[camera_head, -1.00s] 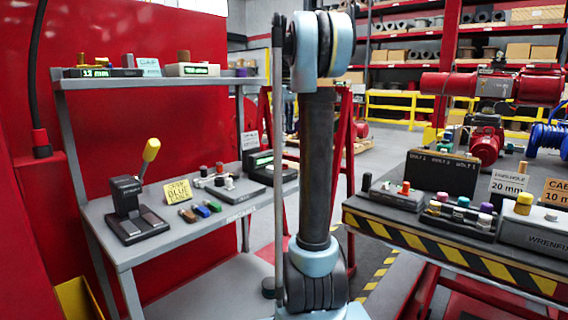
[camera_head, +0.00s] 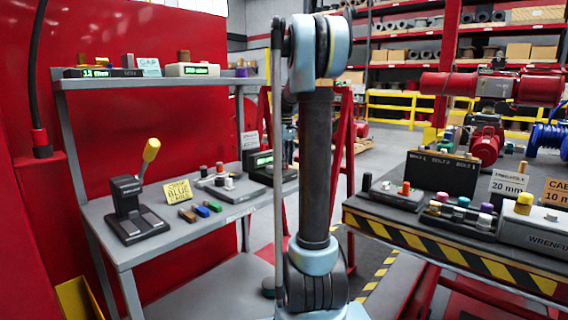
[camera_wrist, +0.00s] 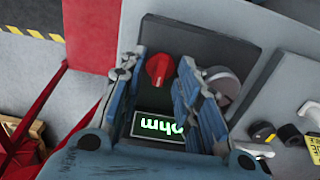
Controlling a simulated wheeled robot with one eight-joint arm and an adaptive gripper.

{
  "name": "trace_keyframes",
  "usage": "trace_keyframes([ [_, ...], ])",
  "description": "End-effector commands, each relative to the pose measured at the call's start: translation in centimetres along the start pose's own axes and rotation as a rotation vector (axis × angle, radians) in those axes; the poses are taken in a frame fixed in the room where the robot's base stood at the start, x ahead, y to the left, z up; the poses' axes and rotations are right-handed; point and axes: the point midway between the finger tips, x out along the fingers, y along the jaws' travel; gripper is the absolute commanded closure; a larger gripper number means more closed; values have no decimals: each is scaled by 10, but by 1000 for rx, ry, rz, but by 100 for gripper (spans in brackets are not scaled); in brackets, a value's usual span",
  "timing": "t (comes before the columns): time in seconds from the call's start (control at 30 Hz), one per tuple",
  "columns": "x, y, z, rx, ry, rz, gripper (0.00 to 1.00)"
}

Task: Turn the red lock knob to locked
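The red knob (camera_wrist: 158,68) sits on a grey instrument panel in the wrist view, above a lit display (camera_wrist: 160,124) that reads "ohm" upside down. My gripper (camera_wrist: 158,66) is over this panel. Its two blue-grey fingers are apart, one on each side of the knob, with gaps visible between knob and fingers. The fingers look open and hold nothing. I cannot tell how far above the panel the fingertips are, nor read any lock marking. In the head view my arm hides most of the gripper and the knob does not show.
A round grey dial (camera_wrist: 222,82) is close to the right finger. The dark meter box (camera_head: 262,165) stands on the left workbench (camera_head: 120,250). A lever unit (camera_head: 135,205) and yellow sign (camera_head: 178,191) are further left. A striped-edge table (camera_head: 450,255) is at right.

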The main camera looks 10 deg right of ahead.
Motion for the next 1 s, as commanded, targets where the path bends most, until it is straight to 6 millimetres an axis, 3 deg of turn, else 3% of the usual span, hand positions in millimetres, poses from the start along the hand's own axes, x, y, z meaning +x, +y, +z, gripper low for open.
trace_keyframes([
  [0.33, 4, 0, 0, 0, 0, 0, 69],
  [0.5, 3, 0, 0, 0, 0, 0, 100],
  [1.0, 3, 1, 0, 68, 0, 1, 100],
])
